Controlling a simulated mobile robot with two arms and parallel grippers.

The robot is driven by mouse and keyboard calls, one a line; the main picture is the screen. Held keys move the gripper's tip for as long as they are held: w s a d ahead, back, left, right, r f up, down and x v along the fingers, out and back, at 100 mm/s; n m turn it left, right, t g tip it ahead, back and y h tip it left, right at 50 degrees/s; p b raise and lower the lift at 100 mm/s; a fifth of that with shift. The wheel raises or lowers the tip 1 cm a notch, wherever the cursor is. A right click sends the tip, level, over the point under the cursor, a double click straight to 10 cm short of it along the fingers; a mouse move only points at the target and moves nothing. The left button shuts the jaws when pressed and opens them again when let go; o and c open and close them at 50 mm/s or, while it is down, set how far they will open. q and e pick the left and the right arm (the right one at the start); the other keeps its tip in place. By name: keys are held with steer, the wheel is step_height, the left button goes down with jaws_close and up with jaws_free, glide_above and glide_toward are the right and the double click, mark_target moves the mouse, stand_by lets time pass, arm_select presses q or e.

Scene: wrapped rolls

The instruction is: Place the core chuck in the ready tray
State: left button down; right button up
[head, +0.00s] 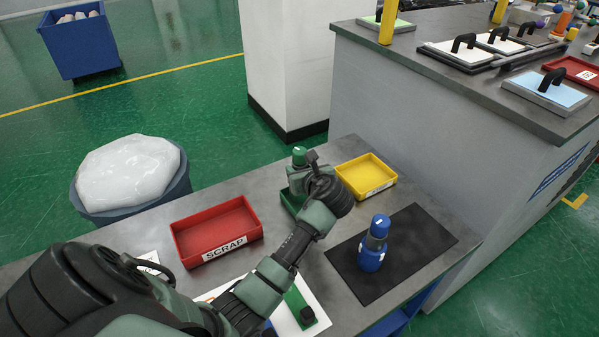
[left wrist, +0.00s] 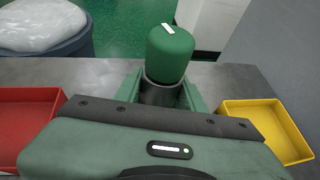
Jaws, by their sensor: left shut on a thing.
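My left gripper (head: 308,166) is shut on a green-topped cylinder with a dark lower part, which I take for the core chuck (head: 300,155). The chuck stands upright between the fingers, and its green top shows in the left wrist view (left wrist: 170,54). Its lower end is hidden by the gripper. A green tray (head: 288,203), likely the ready tray, sits behind and under the gripper, mostly covered by my arm. I cannot tell whether the chuck touches it. My right gripper is not in view.
A red SCRAP tray (head: 213,222) is left of the gripper and a yellow tray (head: 378,168) right of it. A blue cylindrical tool (head: 373,245) stands on a black mat (head: 425,238). A grey counter (head: 460,100) rises behind. A wrapped bin (head: 130,178) stands at left.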

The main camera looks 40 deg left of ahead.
arm_select(q)
steer(key=shift+f, duration=0.6)
steer(key=c, duration=0.9)
jaws_free()
steer(key=shift+f, duration=0.2)
steer(key=shift+o, duration=0.2)
steer(key=shift+r, duration=0.15)
steer(key=b+v, duration=0.1)
steer(key=v, duration=1.1)
